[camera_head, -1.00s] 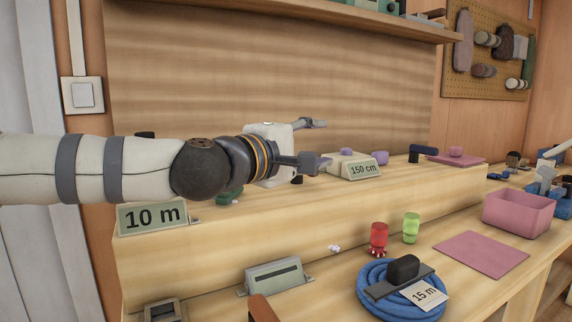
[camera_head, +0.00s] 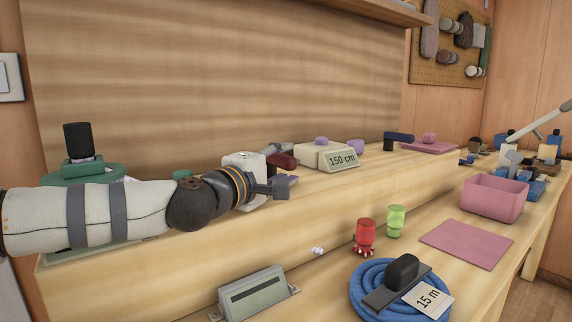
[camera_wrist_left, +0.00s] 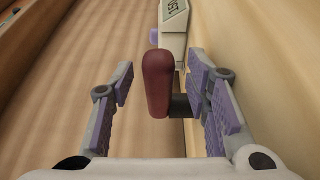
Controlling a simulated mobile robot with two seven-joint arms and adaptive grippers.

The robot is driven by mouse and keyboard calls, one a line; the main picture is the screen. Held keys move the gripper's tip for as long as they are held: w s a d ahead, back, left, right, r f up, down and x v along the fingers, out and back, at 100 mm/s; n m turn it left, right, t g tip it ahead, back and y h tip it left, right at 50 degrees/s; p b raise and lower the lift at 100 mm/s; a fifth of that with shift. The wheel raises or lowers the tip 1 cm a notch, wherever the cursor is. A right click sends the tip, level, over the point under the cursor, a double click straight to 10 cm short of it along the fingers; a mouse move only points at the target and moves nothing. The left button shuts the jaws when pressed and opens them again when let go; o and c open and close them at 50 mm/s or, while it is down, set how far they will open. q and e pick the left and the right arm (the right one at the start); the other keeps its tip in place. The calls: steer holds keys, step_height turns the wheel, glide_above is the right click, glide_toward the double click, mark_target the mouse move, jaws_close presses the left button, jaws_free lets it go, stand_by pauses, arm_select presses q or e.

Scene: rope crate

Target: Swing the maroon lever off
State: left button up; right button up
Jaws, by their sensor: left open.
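The maroon lever (camera_head: 281,161) shows as a short rounded bar on the upper step, beside the block labelled 150 cm. My left gripper (camera_head: 284,168) is open around it, one finger behind and one in front. In the left wrist view, the lever (camera_wrist_left: 156,82) stands between the purple-padded fingers of the left gripper (camera_wrist_left: 163,80), with a gap on both sides. A dark grey stub (camera_wrist_left: 181,105) joins the lever on its right, close to the right finger. The lever's base is mostly hidden in the head view. My right gripper is not in view.
The cream block labelled 150 cm (camera_head: 318,156) stands just right of the lever. A dark blue lever (camera_head: 398,137) is farther right. A green device with a black knob (camera_head: 80,165) stands behind my forearm. Below are a blue rope coil (camera_head: 362,300), red and green cups, and a pink bin (camera_head: 493,198).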

arm_select(q)
steer(key=shift+x, duration=0.75)
steer(key=shift+a, duration=0.1)
jaws_close()
